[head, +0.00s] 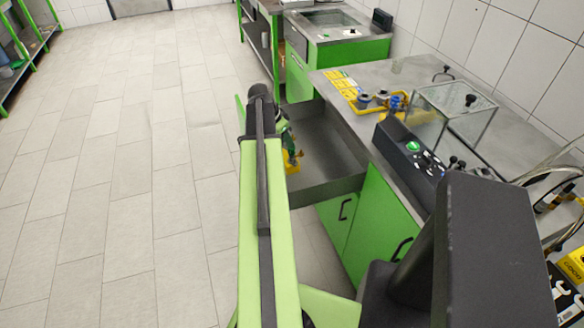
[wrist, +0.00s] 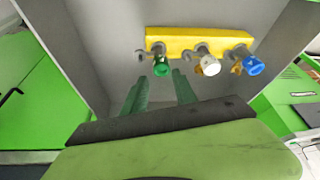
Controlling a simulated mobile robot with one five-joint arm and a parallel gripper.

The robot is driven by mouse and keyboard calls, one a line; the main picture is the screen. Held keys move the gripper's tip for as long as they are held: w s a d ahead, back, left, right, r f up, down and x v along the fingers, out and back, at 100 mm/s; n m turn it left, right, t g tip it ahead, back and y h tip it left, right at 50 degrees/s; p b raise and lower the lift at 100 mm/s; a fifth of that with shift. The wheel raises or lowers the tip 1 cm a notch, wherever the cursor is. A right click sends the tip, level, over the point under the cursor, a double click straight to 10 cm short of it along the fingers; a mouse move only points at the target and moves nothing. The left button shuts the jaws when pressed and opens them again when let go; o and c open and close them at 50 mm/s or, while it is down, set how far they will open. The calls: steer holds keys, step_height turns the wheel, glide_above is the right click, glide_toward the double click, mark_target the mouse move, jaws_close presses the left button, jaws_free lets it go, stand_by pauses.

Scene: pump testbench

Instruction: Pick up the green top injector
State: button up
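The green top injector (wrist: 161,66) sits in the yellow holder (wrist: 196,37) inside an open grey drawer, at the left end of the row in the wrist view. My gripper (wrist: 159,80) is open. Its two green fingers point toward the green top, which shows between and just beyond their tips. I cannot tell whether they touch it. In the head view, my arm partly covers the gripper (head: 284,132), which is inside the drawer (head: 330,150). Part of the yellow holder (head: 291,161) shows below it.
A white top injector (wrist: 209,66) and a blue top injector (wrist: 252,65) stand to the right in the same holder. Drawer walls surround the gripper. The bench (head: 345,72) beside the drawer carries a clear box (head: 455,105) and a control panel (head: 410,150). The tiled floor at left is clear.

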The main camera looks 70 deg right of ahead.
mark_target(292, 150)
steer(key=b+x, duration=0.1)
steer(key=x, duration=0.2)
steer(key=shift+f+b, duration=0.25)
steer(key=shift+b, duration=0.05)
steer(key=shift+r, duration=0.1)
steer(key=b+x, duration=0.4)
steer(key=x, duration=0.1)
steer(key=shift+w+b, duration=0.15)
steer(key=shift+b, duration=0.25)
jaws_close()
